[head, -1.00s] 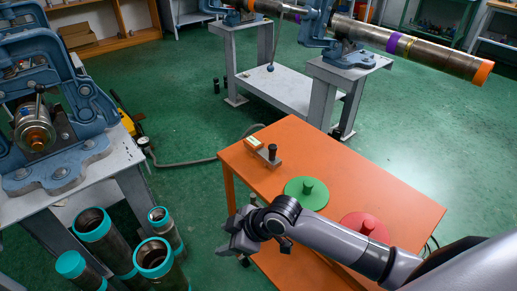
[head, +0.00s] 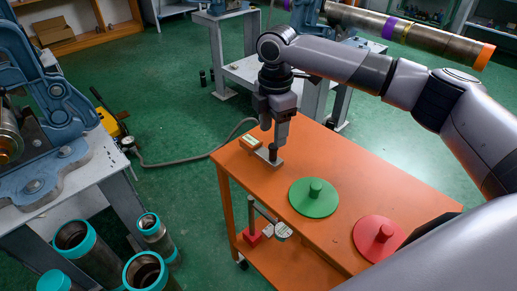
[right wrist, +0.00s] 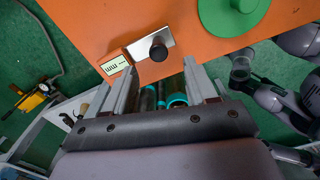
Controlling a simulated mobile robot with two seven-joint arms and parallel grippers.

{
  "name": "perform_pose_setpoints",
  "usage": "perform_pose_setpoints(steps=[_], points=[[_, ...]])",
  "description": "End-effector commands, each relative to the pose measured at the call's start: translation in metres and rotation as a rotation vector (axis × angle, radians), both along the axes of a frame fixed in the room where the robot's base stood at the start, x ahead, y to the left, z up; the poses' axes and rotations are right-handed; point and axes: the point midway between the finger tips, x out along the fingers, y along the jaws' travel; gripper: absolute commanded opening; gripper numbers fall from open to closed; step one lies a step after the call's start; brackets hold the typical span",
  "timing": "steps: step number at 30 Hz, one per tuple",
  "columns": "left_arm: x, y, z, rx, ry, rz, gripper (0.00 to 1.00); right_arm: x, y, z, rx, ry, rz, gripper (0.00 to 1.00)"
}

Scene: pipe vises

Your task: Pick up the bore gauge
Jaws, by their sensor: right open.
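On the far left corner of the orange cart top lies a steel plate with an upright black knob (head: 273,153) and a small label block at its end. I take it for the bore gauge, but cannot be sure. It also shows in the right wrist view, with the black knob (right wrist: 158,52) just ahead of the gap between my fingers. My right gripper (head: 273,137) points down right above the knob. In the right wrist view the right gripper (right wrist: 160,70) is open and empty, a finger to each side of the knob. My left gripper is not in view.
A green disc (head: 314,205) and a red disc (head: 374,243), each with a knob, lie on the orange cart top (head: 345,185). A red-based stand (head: 252,237) is on the lower shelf. Teal-ringed pipes (head: 156,235) stand at lower left.

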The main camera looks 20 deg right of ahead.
Motion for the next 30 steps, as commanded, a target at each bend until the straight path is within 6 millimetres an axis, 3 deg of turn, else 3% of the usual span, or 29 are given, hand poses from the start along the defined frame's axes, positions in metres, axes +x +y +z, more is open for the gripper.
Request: perform_pose_setpoints(steps=[8,15,25,30], points=[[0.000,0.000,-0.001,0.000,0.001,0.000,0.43,0.000,-0.003,-0.026,-0.005,0.006,0.001,0.57],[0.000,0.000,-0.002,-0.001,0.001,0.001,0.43,0.001,-0.003,-0.061,-0.004,0.004,0.002,0.57],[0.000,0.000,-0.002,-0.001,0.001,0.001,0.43,0.001,-0.003,-0.069,-0.003,0.002,0.002,0.57],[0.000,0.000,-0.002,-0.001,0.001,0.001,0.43,0.001,-0.003,-0.069,-0.003,0.002,0.002,0.01]])
